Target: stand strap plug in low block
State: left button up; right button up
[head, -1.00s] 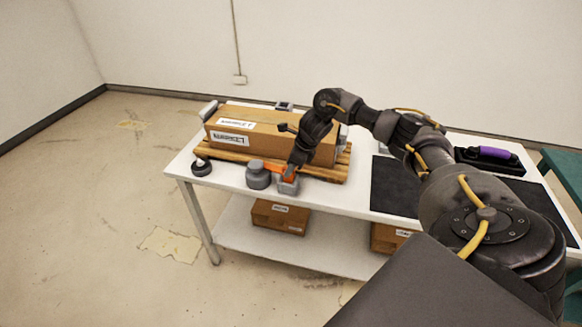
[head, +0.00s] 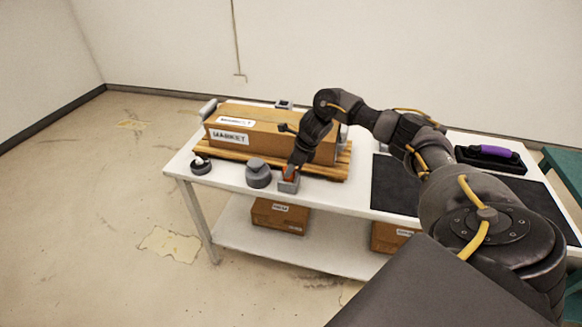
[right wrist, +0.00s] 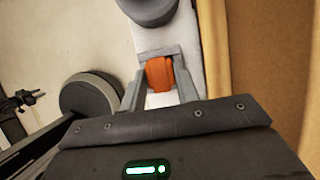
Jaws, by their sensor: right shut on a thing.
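The orange strap plug (head: 290,174) is between the fingers of my right gripper (head: 291,168), at the top of the small grey low block (head: 289,186) near the table's front edge. In the right wrist view the plug (right wrist: 160,74) sits between the two grey fingers of the gripper (right wrist: 161,80). The plug looks about upright over the block. Its lower end is hidden, so I cannot tell how deep it sits. My left gripper is not in view.
A grey round knobbed piece (head: 258,174) stands just left of the block. A dark round piece (head: 201,166) lies at the table's left corner. A cardboard box (head: 262,122) on a wooden pallet (head: 330,172) is close behind. A black mat (head: 394,188) lies to the right.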

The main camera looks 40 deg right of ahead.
jog(key=shift+f, duration=0.15)
jog(key=o, duration=0.7)
jog(key=shift+p+v, duration=0.75)
jog(key=shift+v, duration=0.35)
jog(key=p+v, duration=0.5)
jog(key=v, duration=0.3)
jog(key=shift+r+p, duration=0.3)
jog(key=shift+r, duration=0.1)
jog(key=shift+s, duration=0.1)
